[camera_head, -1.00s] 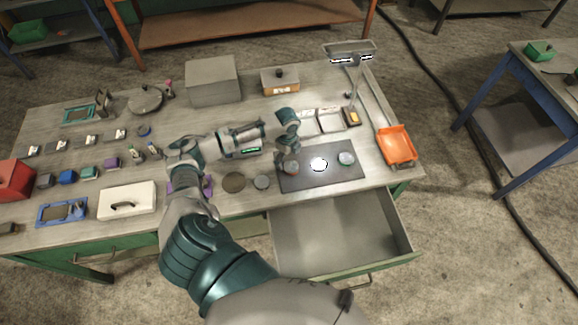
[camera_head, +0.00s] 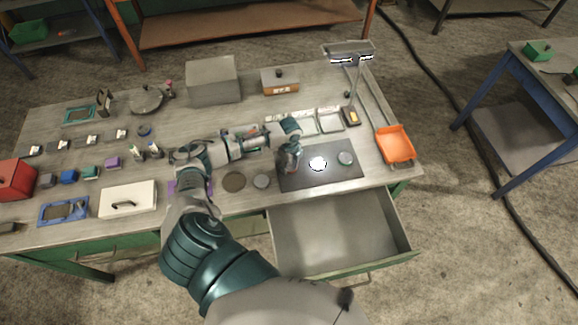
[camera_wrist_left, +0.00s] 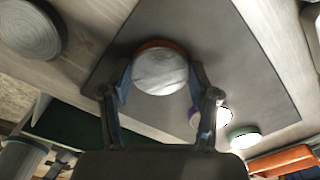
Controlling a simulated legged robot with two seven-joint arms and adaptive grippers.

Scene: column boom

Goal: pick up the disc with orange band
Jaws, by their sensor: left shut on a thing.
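The disc with the orange band (camera_wrist_left: 160,72) shows in the left wrist view, pale on its face with an orange rim at the top. It is over the dark mat (camera_head: 320,179), near the mat's left side. My left gripper (camera_wrist_left: 163,90) has a finger on each side of the disc and is shut on it. In the head view my left gripper (camera_head: 289,163) points down at the mat's left part and hides most of the disc. I cannot tell whether the disc still touches the mat. My right gripper is not in view.
A bright disc (camera_head: 318,163) and a green-banded disc (camera_head: 345,158) lie on the mat to the right. A grey disc (camera_head: 261,181) lies just left of the mat. An open drawer (camera_head: 335,232) juts out in front. An orange tray (camera_head: 396,146) stands at right.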

